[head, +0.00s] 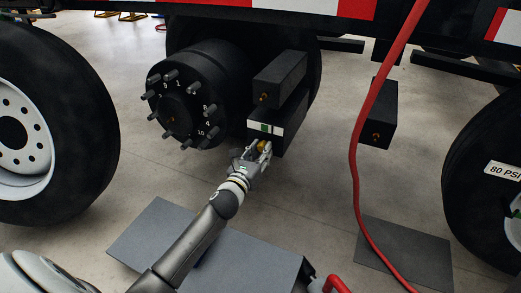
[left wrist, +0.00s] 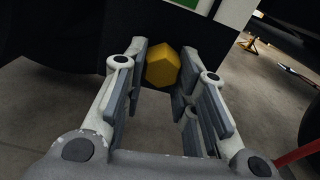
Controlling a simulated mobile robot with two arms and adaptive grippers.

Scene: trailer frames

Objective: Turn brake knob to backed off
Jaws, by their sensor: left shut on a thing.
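The brake knob is a yellow hexagonal knob (head: 262,146) low on the front of a dark box (head: 291,130) beside the wheel hub. In the left wrist view the knob (left wrist: 162,67) sits between the fingertips of my left gripper (left wrist: 158,75). In the head view my left gripper (head: 260,152) reaches the knob from below, its fingers closed around the knob's sides. The box bears a white label (head: 277,130) with a green mark. My right gripper is not in view.
The black hub (head: 175,108) with studs and numbers is left of the box. Another dark box (head: 279,80) sits above. A red hose (head: 354,160) hangs at right. Large tires (head: 95,110) stand at both sides, and a grey plate (head: 240,262) lies below my arm.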

